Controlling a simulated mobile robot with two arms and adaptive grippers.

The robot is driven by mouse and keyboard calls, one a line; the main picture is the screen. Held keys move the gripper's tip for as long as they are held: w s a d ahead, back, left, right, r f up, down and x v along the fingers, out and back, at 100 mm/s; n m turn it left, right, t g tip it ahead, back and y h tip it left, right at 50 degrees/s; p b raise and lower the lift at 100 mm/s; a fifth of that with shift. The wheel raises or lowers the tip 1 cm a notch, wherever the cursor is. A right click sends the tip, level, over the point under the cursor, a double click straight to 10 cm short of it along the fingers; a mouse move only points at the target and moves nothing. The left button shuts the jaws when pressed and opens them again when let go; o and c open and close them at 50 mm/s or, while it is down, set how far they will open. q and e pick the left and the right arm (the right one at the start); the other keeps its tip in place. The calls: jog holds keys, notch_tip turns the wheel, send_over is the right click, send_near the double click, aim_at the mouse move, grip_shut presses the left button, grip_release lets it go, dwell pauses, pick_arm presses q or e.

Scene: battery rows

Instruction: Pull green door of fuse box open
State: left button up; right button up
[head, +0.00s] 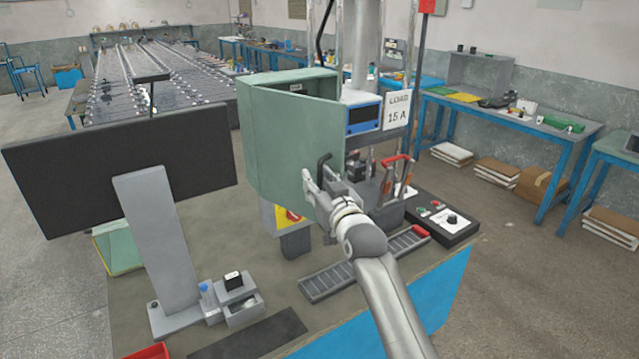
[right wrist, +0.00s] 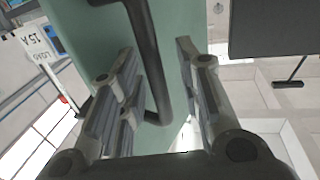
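The green fuse box (head: 262,76) stands on the workbench at the middle of the head view. Its green door (head: 285,140) stands ajar, with its right edge swung out from the box and a strip of the inside showing above it. A dark bar handle (head: 323,162) sits near the door's right edge. My right gripper (head: 316,184) is at this handle. In the right wrist view, the handle (right wrist: 147,60) passes between the two spread fingers (right wrist: 160,95), with gaps visible on both sides. My left gripper is out of view.
A black monitor (head: 120,165) stands left of the box. A load unit with a "15 A" sign (head: 397,110) and red-handled levers (head: 397,160) are close on the right. A grey slotted rail (head: 360,265) lies in front.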

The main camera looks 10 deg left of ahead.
jog(key=shift+f, duration=0.1)
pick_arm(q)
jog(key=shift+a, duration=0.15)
pick_arm(e)
jog(key=v, duration=1.2)
jog(key=shift+c, duration=0.2)
